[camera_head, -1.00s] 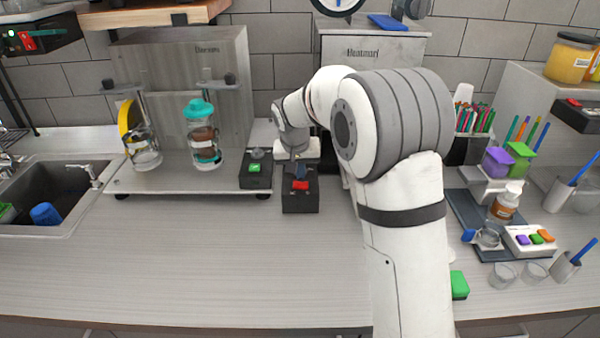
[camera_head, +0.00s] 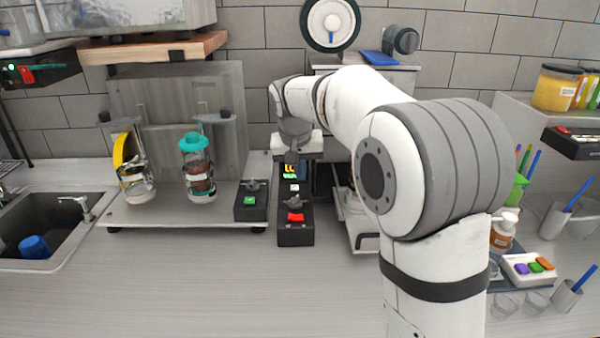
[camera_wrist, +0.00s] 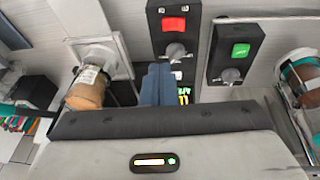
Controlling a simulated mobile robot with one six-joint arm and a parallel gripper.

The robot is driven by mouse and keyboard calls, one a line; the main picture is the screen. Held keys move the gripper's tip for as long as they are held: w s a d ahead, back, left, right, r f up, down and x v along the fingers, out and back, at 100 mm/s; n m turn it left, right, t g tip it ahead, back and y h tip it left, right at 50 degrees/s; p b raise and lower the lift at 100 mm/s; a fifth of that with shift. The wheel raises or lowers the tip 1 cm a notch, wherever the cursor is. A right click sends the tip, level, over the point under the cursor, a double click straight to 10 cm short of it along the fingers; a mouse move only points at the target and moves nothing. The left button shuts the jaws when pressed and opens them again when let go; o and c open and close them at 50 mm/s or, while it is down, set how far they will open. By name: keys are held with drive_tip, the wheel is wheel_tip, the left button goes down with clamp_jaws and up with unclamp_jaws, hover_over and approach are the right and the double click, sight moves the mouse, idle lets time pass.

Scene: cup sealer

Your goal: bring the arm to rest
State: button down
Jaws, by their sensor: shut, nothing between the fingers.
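My arm (camera_head: 435,165) reaches from the lower right across the counter, bent at a large grey and white joint. My gripper (camera_head: 292,158) is at the far end, small and partly hidden in the head view, above the back of the control box with a red button (camera_head: 295,217). In the wrist view my gripper's blue-grey fingers (camera_wrist: 156,85) are together with nothing held. They overlap the view of that box, just below its knob, and stand apart from the red button (camera_wrist: 174,24).
A control box with a green button (camera_head: 250,201) stands to the left. Two cup stations sit further left, one with a teal-lidded cup (camera_head: 198,168). A sink (camera_head: 55,225) is at far left. A button panel (camera_head: 528,268) and glasses stand at right. The front counter is clear.

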drive_tip(key=s+d, duration=0.4)
drive_tip(key=s, duration=0.3)
drive_tip(key=s+d, duration=0.4)
drive_tip(key=s, duration=0.4)
drive_tip(key=s+d+f, duration=0.1)
drive_tip(key=s+f, duration=0.2)
drive_tip(key=s, duration=0.5)
drive_tip(key=s+d+f+y, duration=0.1)
drive_tip(key=s+d+f, duration=0.1)
drive_tip(key=s, duration=0.6)
drive_tip(key=shift+s+f+n, duration=0.3)
drive_tip(key=shift+s+f, duration=0.05)
drive_tip(key=shift+f, duration=0.4)
drive_tip(key=c, duration=2.1)
unclamp_jaws()
